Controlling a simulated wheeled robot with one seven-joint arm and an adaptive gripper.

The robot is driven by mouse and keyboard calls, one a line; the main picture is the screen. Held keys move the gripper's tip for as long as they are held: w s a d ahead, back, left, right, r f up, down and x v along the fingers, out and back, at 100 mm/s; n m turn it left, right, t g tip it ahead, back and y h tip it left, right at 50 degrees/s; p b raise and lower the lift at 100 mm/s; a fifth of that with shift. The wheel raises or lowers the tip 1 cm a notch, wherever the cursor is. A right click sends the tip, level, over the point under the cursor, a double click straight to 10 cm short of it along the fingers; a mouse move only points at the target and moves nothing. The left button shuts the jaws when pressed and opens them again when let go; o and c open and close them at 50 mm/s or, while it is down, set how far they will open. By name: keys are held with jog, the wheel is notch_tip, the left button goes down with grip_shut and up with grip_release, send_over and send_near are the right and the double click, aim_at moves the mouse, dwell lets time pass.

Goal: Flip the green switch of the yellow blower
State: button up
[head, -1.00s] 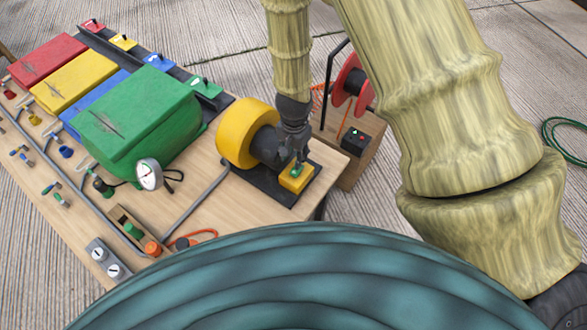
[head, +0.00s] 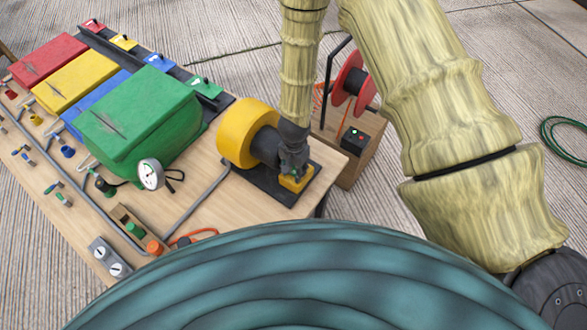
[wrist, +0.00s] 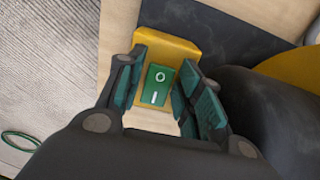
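The yellow blower (head: 238,130) stands on a dark base plate at the right end of the table. Its small yellow switch box (head: 303,182) sits on that plate's right end. In the wrist view the box (wrist: 170,50) carries a green rocker switch (wrist: 158,84) marked with a white circle and a white bar. My gripper (head: 293,170) points down over the box and hides the switch in the head view. In the wrist view my gripper (wrist: 163,92) is open, with one finger on each side of the switch and nothing between them. Whether the fingertips touch the box cannot be told.
A dark motor housing (wrist: 250,100) is close to the right of my fingers. A green box (head: 150,115), a gauge (head: 150,174) and several small fittings crowd the table's left. A red cable reel (head: 350,80) on a wooden stand is just behind right. The table edge is near.

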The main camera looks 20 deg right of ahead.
jog(key=shift+c, duration=0.4)
jog(key=c, duration=0.7)
jog(key=shift+o, duration=0.2)
jog(key=shift+r+p, duration=0.1)
jog(key=shift+p, duration=0.25)
jog(key=shift+d+r+g+y+p, duration=0.1)
jog(key=shift+g+y+p, duration=0.35)
jog(key=shift+p, duration=0.2)
jog(key=shift+w+d+g+y, duration=0.25)
jog(key=shift+g+y, duration=0.3)
jog(key=shift+y, duration=0.3)
jog(key=shift+g+y, duration=0.3)
jog(key=shift+y, duration=0.1)
